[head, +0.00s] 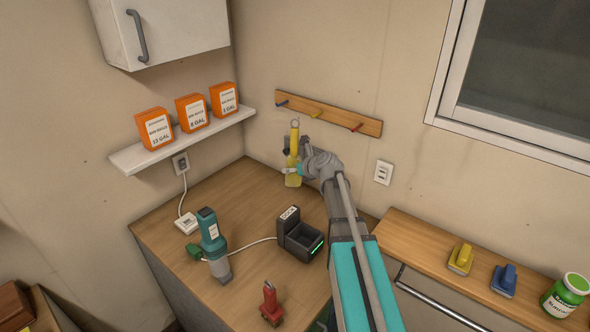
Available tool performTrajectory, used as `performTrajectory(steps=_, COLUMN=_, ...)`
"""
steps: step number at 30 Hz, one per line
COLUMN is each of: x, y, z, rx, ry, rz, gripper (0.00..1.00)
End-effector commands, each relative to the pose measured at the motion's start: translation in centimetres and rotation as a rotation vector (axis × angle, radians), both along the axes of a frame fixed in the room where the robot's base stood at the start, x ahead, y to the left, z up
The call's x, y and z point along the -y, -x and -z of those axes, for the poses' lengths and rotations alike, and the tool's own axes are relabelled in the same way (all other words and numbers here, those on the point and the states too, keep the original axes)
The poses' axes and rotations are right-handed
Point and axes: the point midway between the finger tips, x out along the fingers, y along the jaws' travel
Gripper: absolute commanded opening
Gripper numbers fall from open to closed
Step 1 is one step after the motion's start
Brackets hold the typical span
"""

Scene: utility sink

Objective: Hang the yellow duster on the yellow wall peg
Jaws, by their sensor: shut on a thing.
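The yellow duster (293,147) is upright, with a ring at its top end, in front of the back wall. My gripper (300,169) is shut on the duster from the right side, at its lower half. The wooden peg rail (335,115) is on the back wall, with a blue peg at the left, the yellow peg (316,113) in the middle and a red peg at the right. In the picture, the duster's ring is a little left of and below the yellow peg. The gap in depth between them cannot be told.
The wooden counter below holds a teal hand vacuum (213,243), a black charging dock (299,236) and a red object (271,303). A shelf (130,156) with orange boxes is at left. A yellow brush (460,259), blue brush (504,280) and green jar (566,296) stand at right.

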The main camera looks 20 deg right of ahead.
Motion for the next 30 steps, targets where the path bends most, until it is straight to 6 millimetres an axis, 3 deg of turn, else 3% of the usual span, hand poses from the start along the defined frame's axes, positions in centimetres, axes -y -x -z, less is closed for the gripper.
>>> performTrajectory(steps=30, x=3.7, y=-1.4, z=0.3, rx=0.0, ry=-0.001, rz=0.018, gripper=0.32)
